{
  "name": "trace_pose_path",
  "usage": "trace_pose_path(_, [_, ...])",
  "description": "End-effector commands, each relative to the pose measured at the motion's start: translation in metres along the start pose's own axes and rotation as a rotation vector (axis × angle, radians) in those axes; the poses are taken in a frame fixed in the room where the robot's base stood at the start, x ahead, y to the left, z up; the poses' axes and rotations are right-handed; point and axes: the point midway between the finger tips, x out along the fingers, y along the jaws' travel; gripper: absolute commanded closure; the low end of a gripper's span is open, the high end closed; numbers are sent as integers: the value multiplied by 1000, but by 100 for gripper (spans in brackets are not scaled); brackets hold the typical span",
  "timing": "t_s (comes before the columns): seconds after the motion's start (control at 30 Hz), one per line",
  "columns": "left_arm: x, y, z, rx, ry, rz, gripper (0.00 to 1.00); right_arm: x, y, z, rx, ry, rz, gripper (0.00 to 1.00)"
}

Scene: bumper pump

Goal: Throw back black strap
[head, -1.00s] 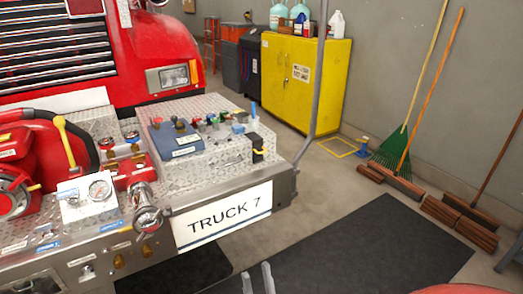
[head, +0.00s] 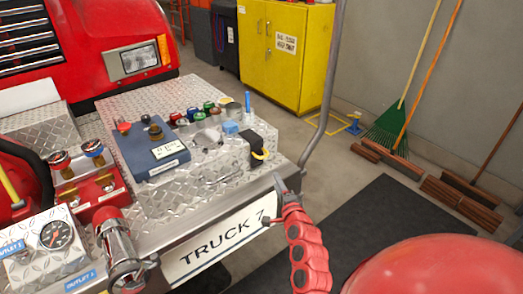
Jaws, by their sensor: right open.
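A black strap (head: 263,141) with a yellow piece at its lower end sits at the right front corner of the diamond-plate deck (head: 215,178) on the truck's bumper. My right gripper (head: 280,186) shows its grey fingers just below and to the right of the strap, in front of the bumper's right end. The fingers are open and appear apart from the strap. Whatever is under the strap is hidden. My left gripper is out of view.
A blue box (head: 150,148) and several coloured caps stand left of the strap. An upright grey pole (head: 325,100) rises just right of the bumper. A pressure gauge (head: 54,235) and chrome outlet (head: 117,245) fill the left front. Floor mat (head: 370,215) is clear.

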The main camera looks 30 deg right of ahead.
Motion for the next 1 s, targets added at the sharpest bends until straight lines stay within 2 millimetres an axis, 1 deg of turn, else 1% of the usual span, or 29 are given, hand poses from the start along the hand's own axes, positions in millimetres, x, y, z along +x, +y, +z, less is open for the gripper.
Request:
trace_pose_path(0.17, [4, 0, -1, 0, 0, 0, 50, 18, -1, 0, 1, -3, 2, 56])
trace_pose_path(0.4, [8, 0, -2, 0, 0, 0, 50, 60, -1, 0, -1, -2, 4, 56])
trace_pose_path(0.57, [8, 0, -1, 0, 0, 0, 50, 88, -1, 0, -3, -1, 1, 56])
trace_pose_path(0.73, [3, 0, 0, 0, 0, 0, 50, 118, 0, 0, -2, 1, -1, 56])
trace_pose_path(0.8, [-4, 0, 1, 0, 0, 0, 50, 130, 2, 1, -3, -2, -1, 56])
trace_pose_path(1.0, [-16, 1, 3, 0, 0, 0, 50, 158, 3, 0, -2, 1, -2, 56])
